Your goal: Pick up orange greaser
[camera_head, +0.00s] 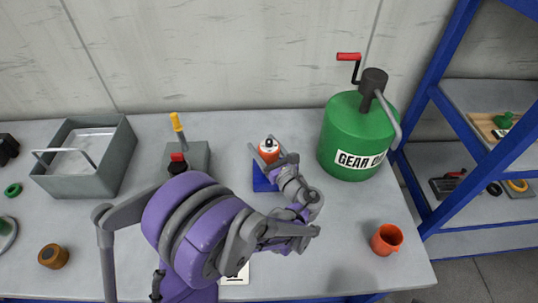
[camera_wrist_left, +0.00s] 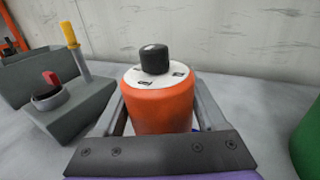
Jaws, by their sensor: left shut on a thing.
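The orange greaser (camera_head: 269,151) is a small orange cylinder with a white top and a black knob. It stands upright over a blue block (camera_head: 262,177) near the middle of the table. My left gripper (camera_head: 269,153) is shut on the greaser, with a finger on each side of it. In the left wrist view the greaser (camera_wrist_left: 160,103) sits upright between the two fingers, its lower end hidden by the gripper's dark palm. I cannot tell whether it is lifted off the block. My right gripper is not in view.
A green gear oil drum (camera_head: 347,137) with a crank stands to the right. A grey metal tray (camera_head: 112,160) is further left. An orange cup (camera_head: 386,239) stands near the front right. A blue-framed shelf (camera_head: 432,95) rises at the right.

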